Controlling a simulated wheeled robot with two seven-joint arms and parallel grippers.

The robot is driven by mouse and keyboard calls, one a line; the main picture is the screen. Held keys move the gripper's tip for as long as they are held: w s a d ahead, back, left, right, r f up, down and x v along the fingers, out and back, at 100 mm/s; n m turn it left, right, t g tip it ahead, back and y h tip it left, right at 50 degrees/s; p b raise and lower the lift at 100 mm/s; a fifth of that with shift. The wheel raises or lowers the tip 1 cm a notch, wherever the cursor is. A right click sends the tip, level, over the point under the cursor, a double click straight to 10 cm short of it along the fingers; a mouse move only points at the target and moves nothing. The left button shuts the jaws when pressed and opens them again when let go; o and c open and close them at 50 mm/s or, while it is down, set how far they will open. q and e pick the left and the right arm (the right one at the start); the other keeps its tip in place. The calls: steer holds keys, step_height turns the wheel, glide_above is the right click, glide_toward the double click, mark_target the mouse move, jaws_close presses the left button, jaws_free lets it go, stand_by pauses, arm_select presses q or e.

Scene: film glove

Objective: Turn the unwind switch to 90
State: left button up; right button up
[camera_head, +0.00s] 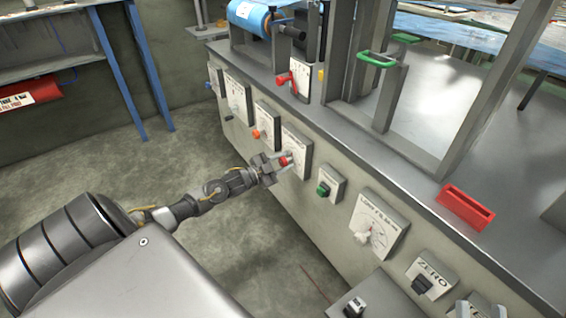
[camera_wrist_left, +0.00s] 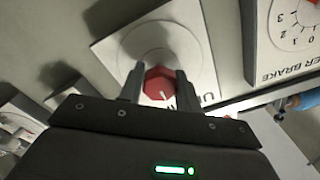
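The unwind switch is a red knob with a white pointer line on a white dial plate (camera_head: 299,143), on the front of the machine. In the left wrist view the red knob (camera_wrist_left: 159,83) sits between the two fingers of my left gripper (camera_wrist_left: 161,78), which hug it closely on both sides. The plate's lettering is mostly hidden there; only "UN" shows. In the head view my left gripper (camera_head: 284,163) reaches the knob from the left.
A dial plate with an orange knob (camera_head: 257,134) is to the left of the switch. In the left wrist view, a brake dial (camera_wrist_left: 290,35) is close by.

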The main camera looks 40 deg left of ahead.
arm_select(q)
steer(key=shift+c, duration=1.3)
steer(key=shift+m, duration=0.3)
steer(key=m, duration=0.2)
steer(key=shift+m, duration=0.4)
steer(key=m, duration=0.9)
steer(key=shift+m, duration=0.4)
steer(key=m, duration=0.4)
steer(key=shift+m+p, duration=0.3)
steer(key=shift+m, duration=0.1)
arm_select(e)
steer(key=shift+a+f+g, duration=0.35)
steer(key=shift+f+g, duration=0.1)
steer(key=shift+g, duration=0.15)
